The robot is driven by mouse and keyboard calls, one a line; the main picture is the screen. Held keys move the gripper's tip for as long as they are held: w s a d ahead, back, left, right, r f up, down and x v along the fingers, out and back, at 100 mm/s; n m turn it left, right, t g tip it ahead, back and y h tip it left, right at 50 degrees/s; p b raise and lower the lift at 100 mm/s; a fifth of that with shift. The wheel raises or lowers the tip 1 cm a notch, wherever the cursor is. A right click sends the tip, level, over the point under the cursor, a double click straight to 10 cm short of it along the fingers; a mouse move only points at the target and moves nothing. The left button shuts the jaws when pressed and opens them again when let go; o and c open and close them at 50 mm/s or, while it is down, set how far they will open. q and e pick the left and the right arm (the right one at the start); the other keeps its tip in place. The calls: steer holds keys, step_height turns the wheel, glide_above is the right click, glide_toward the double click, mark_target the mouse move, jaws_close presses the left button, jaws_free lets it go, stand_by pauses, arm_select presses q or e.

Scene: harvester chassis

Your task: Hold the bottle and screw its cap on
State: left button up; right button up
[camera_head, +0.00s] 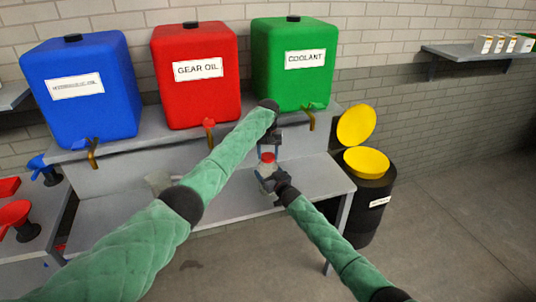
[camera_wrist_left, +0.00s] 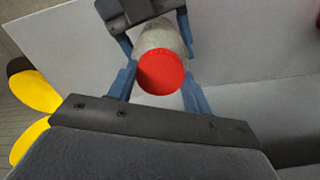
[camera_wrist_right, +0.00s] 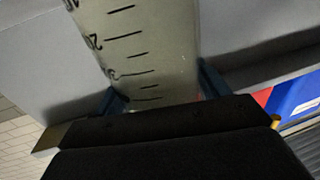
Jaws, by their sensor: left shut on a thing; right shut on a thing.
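The clear bottle (camera_head: 264,171) is upright above the grey bench, with the red cap (camera_head: 268,157) at its top. My right gripper (camera_head: 269,180) is shut on the bottle's side. The right wrist view shows the graduated bottle wall (camera_wrist_right: 145,45) between its fingers (camera_wrist_right: 160,92). My left gripper (camera_head: 268,149) points down from above, its blue fingers on either side of the cap. In the left wrist view the left fingers (camera_wrist_left: 158,90) flank the red cap (camera_wrist_left: 160,72), with the bottle (camera_wrist_left: 160,38) behind it. The thread under the cap is hidden.
Blue (camera_head: 85,90), red (camera_head: 197,75) and green (camera_head: 290,65) tanks with taps stand on the raised shelf of the bench (camera_head: 322,180). A black drum (camera_head: 370,195) with yellow funnel-like tops is at the right. Red and blue funnels are at the left.

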arm_select(q)
steer(key=o, duration=1.2)
steer(key=shift+c, duration=0.2)
step_height(320, 180, up, 12)
steer(key=shift+w, duration=0.1)
arm_select(e)
steer(key=o, duration=2)
steer(key=shift+c, duration=0.2)
arm_select(q)
steer(key=shift+f, duration=0.1)
